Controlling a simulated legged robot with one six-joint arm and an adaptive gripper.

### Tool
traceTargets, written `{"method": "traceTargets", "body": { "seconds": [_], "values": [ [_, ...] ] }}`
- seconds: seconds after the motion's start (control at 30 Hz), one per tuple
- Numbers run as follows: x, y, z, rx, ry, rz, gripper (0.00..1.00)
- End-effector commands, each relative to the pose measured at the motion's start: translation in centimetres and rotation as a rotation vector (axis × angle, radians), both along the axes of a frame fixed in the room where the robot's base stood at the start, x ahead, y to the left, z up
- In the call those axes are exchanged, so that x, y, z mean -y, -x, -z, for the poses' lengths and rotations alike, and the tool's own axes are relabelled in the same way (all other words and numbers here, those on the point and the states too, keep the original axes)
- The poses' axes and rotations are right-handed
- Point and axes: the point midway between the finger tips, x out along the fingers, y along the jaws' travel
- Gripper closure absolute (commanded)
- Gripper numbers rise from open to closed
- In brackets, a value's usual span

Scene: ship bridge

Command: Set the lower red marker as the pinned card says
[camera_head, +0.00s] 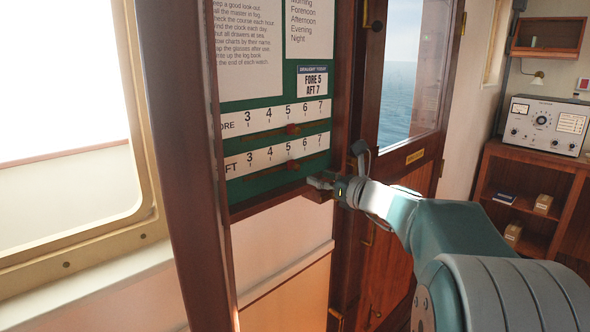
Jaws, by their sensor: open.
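The green board holds two white scales, each numbered 3 to 7. The pinned card (313,82) reads FORE 5, AFT 7. The lower red marker (293,165) sits at the lower edge of the AFT scale (262,161), about at 5. The upper red marker (293,129) sits at the FORE scale (262,121), also about at 5. My gripper (317,184) is open and empty at the board's lower right edge, below and to the right of the lower marker. It appears apart from the marker; its exact distance from the board is unclear.
Two text sheets (250,55) hang above the scales. A wooden frame (180,120) stands left of the board. A wooden door (405,140) with a window is to its right. A shelf unit (530,190) bearing a radio set (545,125) stands at far right.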

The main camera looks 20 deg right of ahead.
Motion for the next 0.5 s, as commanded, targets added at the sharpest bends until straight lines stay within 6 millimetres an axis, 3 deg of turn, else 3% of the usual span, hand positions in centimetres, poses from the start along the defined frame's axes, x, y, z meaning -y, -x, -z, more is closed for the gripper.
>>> {"method": "traceTargets", "body": {
  "seconds": [0.3, 0.5],
  "values": [
    [-1.8, -5.5, 0.2, -0.002, -0.002, -0.003, 0.41],
    [-2.9, -7.6, 0.1, -0.001, 0.0, -0.002, 0.41]
  ]
}}
